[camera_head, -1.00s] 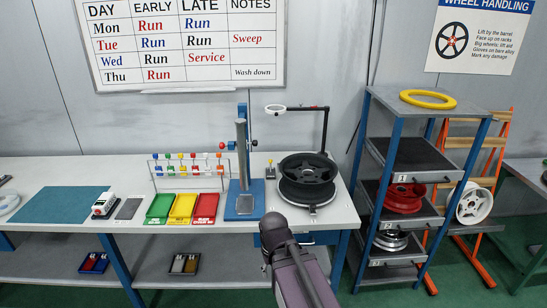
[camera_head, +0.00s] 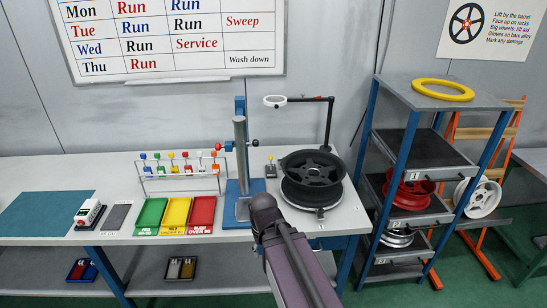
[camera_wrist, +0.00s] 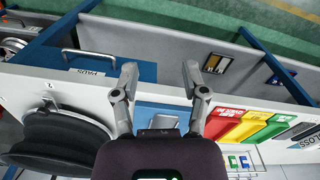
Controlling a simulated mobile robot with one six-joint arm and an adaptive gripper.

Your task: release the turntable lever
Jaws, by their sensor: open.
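A black wheel (camera_head: 312,170) lies flat on a low round turntable (camera_head: 310,200) at the right end of the bench. The wheel also shows at the left of the wrist view (camera_wrist: 58,138). My gripper (camera_wrist: 160,72) is open and empty, pointing over the bench's front edge with the blue base plate below it. It is to the side of the wheel and apart from it. In the head view my arm hides the gripper.
A blue stand with a grey post (camera_head: 241,165) rises left of the wheel. Green, yellow and red trays (camera_head: 176,214) lie left. A shelf rack (camera_head: 410,170) stands close on the right.

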